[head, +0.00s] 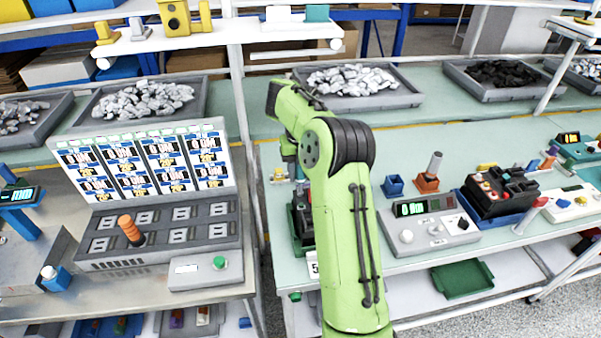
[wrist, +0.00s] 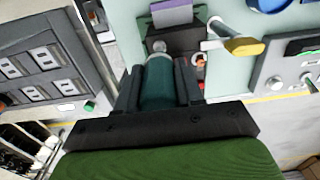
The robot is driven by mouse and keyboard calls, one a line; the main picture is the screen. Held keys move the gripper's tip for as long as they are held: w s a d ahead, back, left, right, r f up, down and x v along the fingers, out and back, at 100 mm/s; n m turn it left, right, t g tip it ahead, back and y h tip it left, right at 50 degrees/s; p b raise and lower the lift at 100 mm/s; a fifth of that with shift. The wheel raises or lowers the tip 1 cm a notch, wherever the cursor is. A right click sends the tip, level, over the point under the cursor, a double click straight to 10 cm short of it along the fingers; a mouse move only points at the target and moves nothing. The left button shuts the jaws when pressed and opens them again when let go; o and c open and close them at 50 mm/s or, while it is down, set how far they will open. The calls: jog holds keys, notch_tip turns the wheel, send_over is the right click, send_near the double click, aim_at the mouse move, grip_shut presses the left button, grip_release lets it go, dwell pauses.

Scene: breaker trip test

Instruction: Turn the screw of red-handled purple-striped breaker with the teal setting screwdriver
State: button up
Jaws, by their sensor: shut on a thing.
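My gripper (wrist: 158,85) is shut on the teal setting screwdriver (wrist: 157,82) in the wrist view, with a dark finger on either side of its thick handle. The screwdriver points away from the camera at a dark breaker (wrist: 180,38) just beyond it.
A grey meter box (head: 430,228) and a black breaker in a blue tray (head: 500,190) stand to the right. A panel with an orange-handled tool (head: 130,229) is at left. Bins stand behind.

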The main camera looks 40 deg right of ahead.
jog(key=shift+r, duration=0.1)
jog(key=shift+r+p, duration=0.95)
jog(key=shift+r, duration=0.25)
notch_tip(320, 180, up, 5)
jog(key=p, duration=0.4)
jog(key=shift+r, duration=0.1)
jog(key=shift+f, duration=0.2)
